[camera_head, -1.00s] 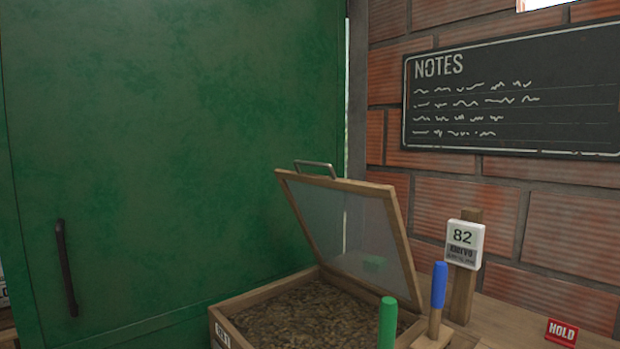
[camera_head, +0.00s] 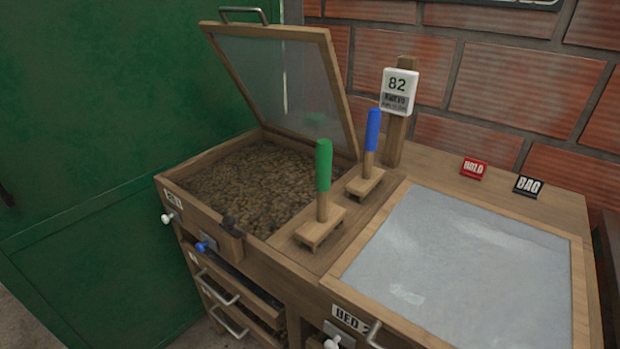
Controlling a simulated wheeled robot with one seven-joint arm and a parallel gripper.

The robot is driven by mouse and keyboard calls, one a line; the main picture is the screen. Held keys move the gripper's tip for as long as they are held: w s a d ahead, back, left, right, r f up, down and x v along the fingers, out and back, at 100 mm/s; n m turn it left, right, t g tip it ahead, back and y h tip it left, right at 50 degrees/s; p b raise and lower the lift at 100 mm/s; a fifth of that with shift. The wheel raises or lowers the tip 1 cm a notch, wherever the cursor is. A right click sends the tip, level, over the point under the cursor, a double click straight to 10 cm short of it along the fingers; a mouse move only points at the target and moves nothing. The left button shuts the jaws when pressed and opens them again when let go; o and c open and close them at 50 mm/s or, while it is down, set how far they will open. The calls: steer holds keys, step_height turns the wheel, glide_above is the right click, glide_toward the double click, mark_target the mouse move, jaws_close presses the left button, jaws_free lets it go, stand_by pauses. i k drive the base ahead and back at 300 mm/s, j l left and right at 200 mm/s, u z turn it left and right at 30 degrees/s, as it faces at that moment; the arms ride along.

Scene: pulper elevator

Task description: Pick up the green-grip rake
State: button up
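The green-grip rake (camera_head: 322,178) stands upright in the head view, on the wooden strip between the two beds. Its wooden head (camera_head: 312,233) rests on the strip and its green grip points up. A blue-grip rake (camera_head: 371,143) stands just behind it and to the right, also upright. My gripper does not show in the head view.
Left of the rakes, a bed of brown beans (camera_head: 250,180) lies under a raised glass lid (camera_head: 285,80). To the right is a closed glass-topped bed (camera_head: 470,265). A post with an "82" sign (camera_head: 399,92) stands behind. Red (camera_head: 473,169) and black (camera_head: 528,186) signs sit at the back right.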

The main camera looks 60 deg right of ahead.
mark_target(328, 216)
steer(key=z, duration=1.5)
